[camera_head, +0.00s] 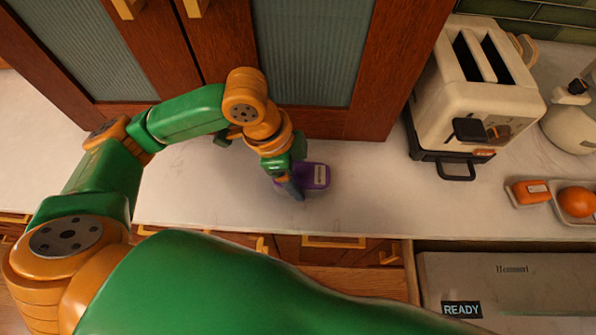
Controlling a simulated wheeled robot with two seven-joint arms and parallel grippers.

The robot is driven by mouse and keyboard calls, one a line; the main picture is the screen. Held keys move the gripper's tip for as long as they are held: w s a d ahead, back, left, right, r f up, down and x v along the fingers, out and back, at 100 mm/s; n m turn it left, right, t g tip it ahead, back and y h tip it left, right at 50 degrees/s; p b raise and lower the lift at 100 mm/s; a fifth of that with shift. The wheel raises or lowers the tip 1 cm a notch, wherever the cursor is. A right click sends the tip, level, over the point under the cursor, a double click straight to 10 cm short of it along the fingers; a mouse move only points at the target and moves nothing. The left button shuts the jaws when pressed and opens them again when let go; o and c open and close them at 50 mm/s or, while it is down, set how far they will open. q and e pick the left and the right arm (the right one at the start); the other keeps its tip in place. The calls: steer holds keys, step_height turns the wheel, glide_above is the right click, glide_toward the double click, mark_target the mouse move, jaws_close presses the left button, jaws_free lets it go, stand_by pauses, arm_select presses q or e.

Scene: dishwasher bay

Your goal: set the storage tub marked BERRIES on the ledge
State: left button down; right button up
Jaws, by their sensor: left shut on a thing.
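A small purple tub (317,176) with a pale label is on or just above the pale counter ledge (215,195), in front of the wooden cabinet. The label is too small to read, so I cannot tell if it says BERRIES. My left gripper (293,187) reaches down at the tub's left side and is shut on it. The gripper hides part of the tub's left end. I cannot tell whether the tub's base touches the surface. My right gripper is not in view.
A cream toaster (476,90) stands to the right, with a kettle (570,125) beyond it. A small orange labelled item (529,193) and a tray with an orange fruit (577,201) lie at the right. A grey dishwasher marked READY (510,285) is below. Counter between tub and toaster is clear.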

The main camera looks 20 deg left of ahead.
arm_select(q)
jaws_free()
steer(key=shift+w+f, duration=0.1)
steer(key=p+v, duration=0.1)
steer(key=v, duration=1.1)
